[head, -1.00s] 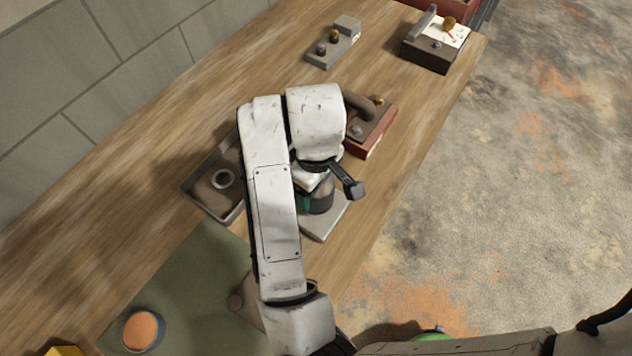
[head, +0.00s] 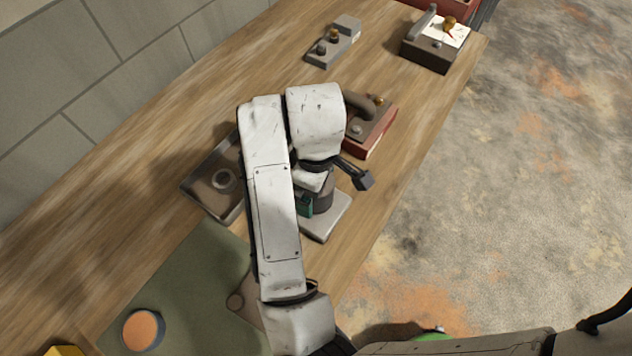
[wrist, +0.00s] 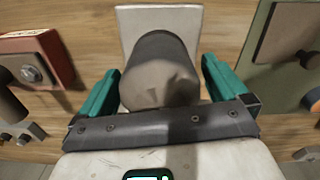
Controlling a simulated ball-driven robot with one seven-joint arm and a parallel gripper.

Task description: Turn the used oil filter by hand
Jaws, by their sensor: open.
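The used oil filter (head: 323,194) is a dark grey cylinder standing on a pale square plate (head: 325,222) on the bench. In the wrist view the filter (wrist: 158,75) shows its end face to the camera, on the pale plate (wrist: 128,22). My gripper (wrist: 162,66) is open, with one teal finger on each side of the filter. A narrow gap shows beside the fingers; I cannot tell whether either one touches. In the head view my arm hides most of the gripper (head: 308,203) and part of the filter.
A red-based block (head: 372,138) with a dark handle stands just beyond the filter. A metal tray (head: 196,190) holding a ring lies to the left. An orange-topped cylinder (head: 143,330) stands on the green mat (head: 185,285). The bench's right edge is close.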

